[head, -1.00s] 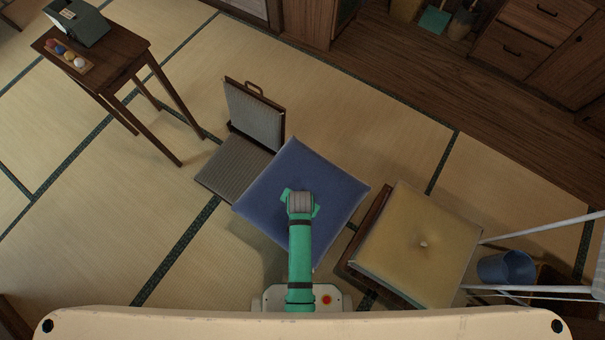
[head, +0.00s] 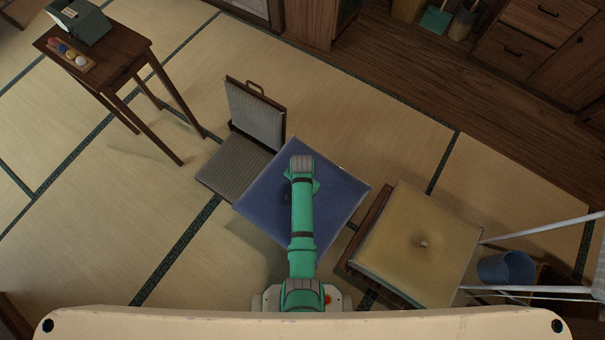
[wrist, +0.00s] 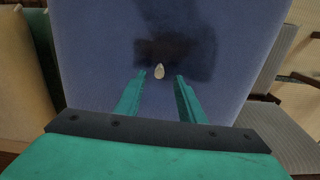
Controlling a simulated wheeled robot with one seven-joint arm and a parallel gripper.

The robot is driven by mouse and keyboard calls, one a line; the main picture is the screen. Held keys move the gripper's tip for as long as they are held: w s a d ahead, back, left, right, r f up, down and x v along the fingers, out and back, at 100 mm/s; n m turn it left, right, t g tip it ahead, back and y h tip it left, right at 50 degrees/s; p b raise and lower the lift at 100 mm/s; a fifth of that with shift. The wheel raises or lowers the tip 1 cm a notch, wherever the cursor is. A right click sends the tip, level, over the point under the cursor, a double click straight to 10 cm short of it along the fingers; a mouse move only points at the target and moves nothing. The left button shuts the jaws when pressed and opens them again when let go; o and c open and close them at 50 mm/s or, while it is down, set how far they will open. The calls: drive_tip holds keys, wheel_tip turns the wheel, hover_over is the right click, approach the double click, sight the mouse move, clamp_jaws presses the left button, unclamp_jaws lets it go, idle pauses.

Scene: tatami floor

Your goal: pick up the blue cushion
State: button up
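The blue cushion (head: 337,190) lies in the middle of the head view, partly covered by my green arm. It fills most of the wrist view (wrist: 100,40), with a pale tuft (wrist: 159,71) at its centre. My gripper (wrist: 159,78) is open above the cushion, its two fingers apart on either side of the tuft. Nothing shows between the fingers except the tuft ahead of them. In the head view my wrist hides the gripper fingers. I cannot tell whether the fingertips touch the cushion.
A legless chair (head: 257,115) stands at the cushion's upper left. A yellow cushion (head: 420,245) lies to the right, with a blue bucket (head: 507,268) beyond it. A wooden side table (head: 118,62) stands at the upper left. Tatami at the left is clear.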

drive_tip(key=shift+w+f, duration=0.1)
drive_tip(key=shift+f, duration=2.55)
clamp_jaws()
